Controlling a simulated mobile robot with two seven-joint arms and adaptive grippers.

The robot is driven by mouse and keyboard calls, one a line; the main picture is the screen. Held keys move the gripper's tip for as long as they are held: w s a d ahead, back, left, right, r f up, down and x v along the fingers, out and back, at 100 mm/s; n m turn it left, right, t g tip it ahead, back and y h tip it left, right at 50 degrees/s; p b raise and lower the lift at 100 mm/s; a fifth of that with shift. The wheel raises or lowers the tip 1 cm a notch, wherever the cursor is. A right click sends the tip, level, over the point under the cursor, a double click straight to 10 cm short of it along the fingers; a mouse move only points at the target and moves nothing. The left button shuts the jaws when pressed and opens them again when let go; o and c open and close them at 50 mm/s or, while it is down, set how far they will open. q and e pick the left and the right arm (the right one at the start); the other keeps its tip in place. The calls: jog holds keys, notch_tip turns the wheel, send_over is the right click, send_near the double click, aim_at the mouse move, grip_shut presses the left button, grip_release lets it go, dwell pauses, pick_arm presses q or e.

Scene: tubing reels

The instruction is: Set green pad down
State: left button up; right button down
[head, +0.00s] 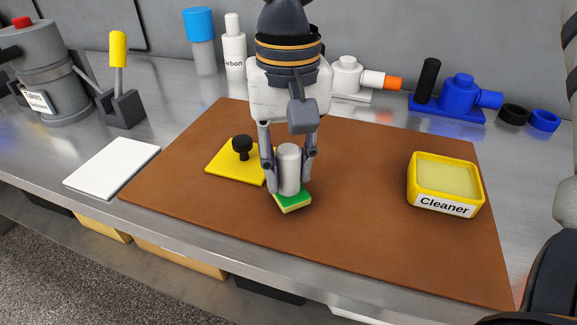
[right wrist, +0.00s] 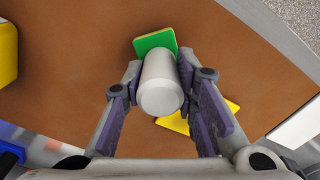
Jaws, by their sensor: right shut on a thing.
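The green pad (head: 293,202) is a small block, green on top and yellow below, with a grey cylindrical handle (head: 289,168) standing upright on it. My right gripper (head: 290,178) comes from above and is shut on the handle, one finger on each side. The pad is at or just above the brown mat (head: 360,220), near its middle; I cannot tell if it touches. In the right wrist view the green pad (right wrist: 155,43) shows beyond the handle (right wrist: 161,85), between the fingers of the gripper (right wrist: 163,95). My left gripper is not in view.
A yellow plate (head: 228,166) with a black knob (head: 242,147) lies close left of the pad. A yellow tub labelled Cleaner (head: 445,207) stands on the mat's right. A white plate (head: 112,167) lies left of the mat. Bottles and fittings line the back. The mat's front is clear.

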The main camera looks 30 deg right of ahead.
jog(key=shift+f, duration=0.45)
jog(key=shift+f, duration=0.15)
jog(key=c, duration=1.3)
grip_release()
notch_tip(320, 180, up, 12)
jog(key=shift+r, duration=0.2)
